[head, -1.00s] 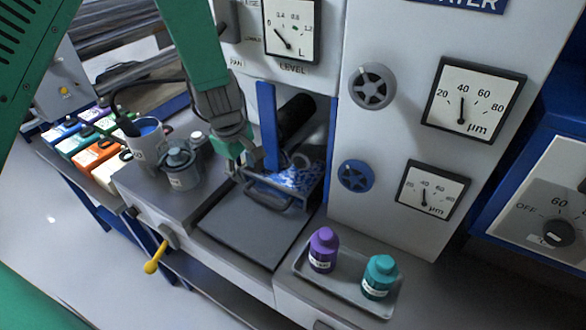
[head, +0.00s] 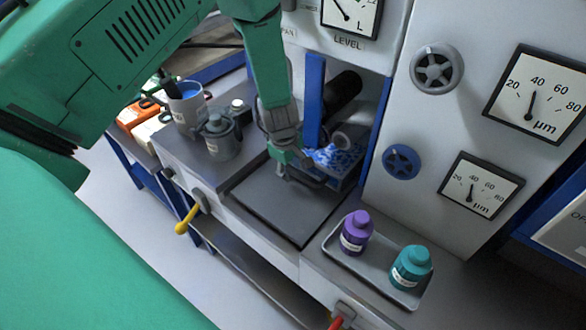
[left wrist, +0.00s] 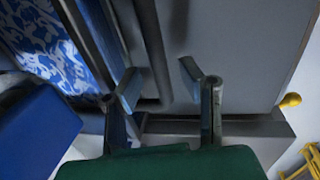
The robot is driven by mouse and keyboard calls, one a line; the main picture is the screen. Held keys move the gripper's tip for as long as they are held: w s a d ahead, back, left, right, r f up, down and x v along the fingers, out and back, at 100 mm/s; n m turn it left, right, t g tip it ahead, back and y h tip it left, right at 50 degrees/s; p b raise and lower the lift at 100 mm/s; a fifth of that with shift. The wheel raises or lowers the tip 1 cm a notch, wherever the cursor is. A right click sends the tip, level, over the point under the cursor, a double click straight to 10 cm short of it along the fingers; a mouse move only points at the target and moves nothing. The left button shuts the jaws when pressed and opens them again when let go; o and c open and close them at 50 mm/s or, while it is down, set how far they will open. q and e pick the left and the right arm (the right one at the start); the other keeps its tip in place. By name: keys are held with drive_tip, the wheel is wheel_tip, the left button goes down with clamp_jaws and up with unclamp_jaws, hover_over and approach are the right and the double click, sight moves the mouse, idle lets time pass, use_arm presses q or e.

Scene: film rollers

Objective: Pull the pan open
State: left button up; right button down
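The pan (head: 342,184) sits in the opening of the grey machine, with blue-and-white marbled content (head: 335,158) inside. Its dark handle (head: 308,181) sticks out at the front; the bar also shows in the left wrist view (left wrist: 152,48). My left gripper (head: 284,172) is at the handle, above the grey platform. In the left wrist view, its two fingers (left wrist: 160,82) are apart, with the end of the handle bar between their tips. I cannot tell whether either finger touches the bar. My right gripper is out of view.
A bare grey platform (head: 274,205) lies in front of the pan. A blue upright post (head: 315,100) stands close beside my left gripper. A tray (head: 330,244) with purple (head: 355,234) and teal bottles (head: 410,268) is at right. Grey pots (head: 219,138) stand at left.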

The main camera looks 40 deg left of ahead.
use_arm(q)
drive_tip(key=shift+a+f, duration=0.2)
drive_tip(key=shift+a, duration=0.2)
drive_tip(key=shift+d+r, duration=0.15)
drive_tip(key=shift+d, duration=0.45)
clamp_jaws()
drive_tip(key=shift+w+d, duration=0.1)
drive_tip(key=shift+d, duration=0.15)
drive_tip(key=shift+s+a, duration=0.25)
drive_tip(key=shift+s, duration=0.05)
drive_tip(key=s, duration=0.5)
drive_tip(key=s+a, duration=0.1)
drive_tip(key=s, duration=0.9)
drive_tip(key=shift+s+a, duration=0.25)
drive_tip(key=shift+s, duration=0.05)
drive_tip(key=shift+w, duration=0.1)
unclamp_jaws()
drive_tip(key=shift+r, duration=0.1)
